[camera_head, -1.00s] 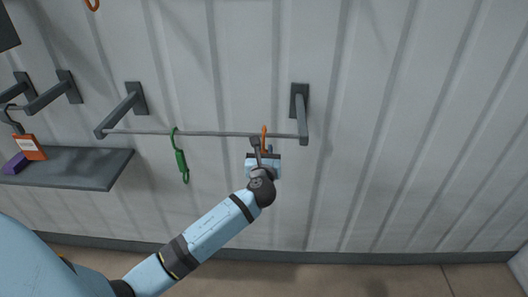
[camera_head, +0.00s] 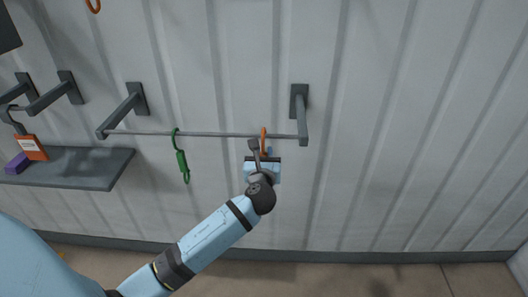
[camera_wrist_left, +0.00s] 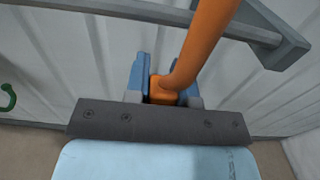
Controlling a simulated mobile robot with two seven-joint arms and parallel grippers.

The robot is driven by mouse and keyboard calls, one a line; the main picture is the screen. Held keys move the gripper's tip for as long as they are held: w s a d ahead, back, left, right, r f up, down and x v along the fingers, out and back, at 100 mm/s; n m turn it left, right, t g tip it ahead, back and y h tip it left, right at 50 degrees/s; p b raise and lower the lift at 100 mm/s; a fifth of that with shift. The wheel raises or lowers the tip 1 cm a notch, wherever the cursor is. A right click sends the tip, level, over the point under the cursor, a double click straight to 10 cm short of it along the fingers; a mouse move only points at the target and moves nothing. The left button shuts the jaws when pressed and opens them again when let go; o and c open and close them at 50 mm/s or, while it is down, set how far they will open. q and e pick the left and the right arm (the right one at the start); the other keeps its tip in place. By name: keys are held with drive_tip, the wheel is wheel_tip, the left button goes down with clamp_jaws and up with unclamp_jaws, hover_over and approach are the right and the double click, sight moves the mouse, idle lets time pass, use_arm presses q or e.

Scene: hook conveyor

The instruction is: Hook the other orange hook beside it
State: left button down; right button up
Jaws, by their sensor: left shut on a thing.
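My left gripper (camera_head: 263,160) is shut on an orange hook (camera_head: 264,137) just below the right part of a grey rail (camera_head: 220,134). The hook's top reaches up to the rail; I cannot tell whether it is around the bar or only in front of it. In the left wrist view the orange hook (camera_wrist_left: 203,45) rises from between the blue fingers (camera_wrist_left: 162,85) and crosses in front of the rail (camera_wrist_left: 140,10). A green hook (camera_head: 182,162) hangs on the rail to the left. Another orange hook (camera_head: 93,5) is partly visible at the top left edge.
Two wall brackets (camera_head: 302,115) carry the rail ends. At left a dark shelf (camera_head: 85,168) juts out below more brackets (camera_head: 50,95), with an orange tag (camera_head: 31,148) and a purple block (camera_head: 17,164). The ribbed wall right of the rail is clear.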

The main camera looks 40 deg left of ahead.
use_arm(q)
drive_tip(key=shift+p+v, duration=0.9)
drive_tip(key=shift+v, duration=1.95)
drive_tip(key=shift+r, duration=0.15)
